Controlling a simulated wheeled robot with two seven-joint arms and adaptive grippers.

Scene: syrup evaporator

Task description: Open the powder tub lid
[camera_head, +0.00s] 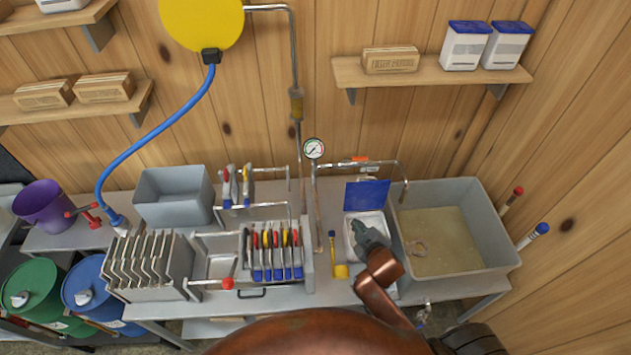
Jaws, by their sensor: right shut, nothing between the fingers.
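The powder tub (352,248) is a white box on the bench, just left of the grey basin. Its blue lid (367,194) is raised, tilted up at the tub's back edge with its flat face showing. My left gripper is not in view.
A grey basin (490,245) with murky liquid stands to the right. A yellow scoop (341,271) lies left of the tub. A rack of coloured-handled tools (275,250) is further left. Pipes with a gauge (314,148) rise behind. Two lidded white tubs (466,46) sit on the shelf.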

